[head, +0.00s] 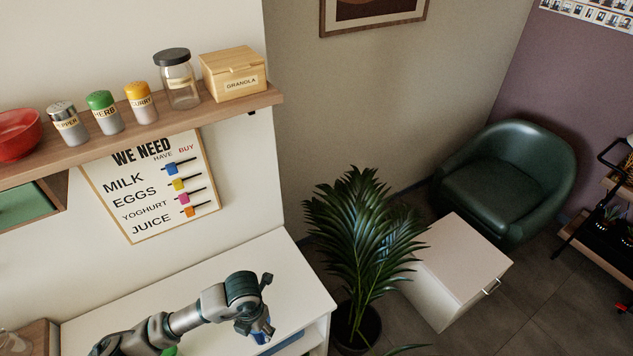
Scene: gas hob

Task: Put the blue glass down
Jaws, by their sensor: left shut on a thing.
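My left gripper (259,328) hangs pointing down above the right end of the white counter (215,270). It is shut on the blue glass (263,326), and only a small blue part shows between and below the fingers. The rest of the glass is hidden by the gripper. I cannot tell whether the glass touches the counter. My right gripper is out of view.
A wooden shelf (272,96) above holds a red bowl (18,134), shakers, a jar (178,84) and a granola box (234,74). A plant (362,235) stands right of the counter. The counter's back part is clear.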

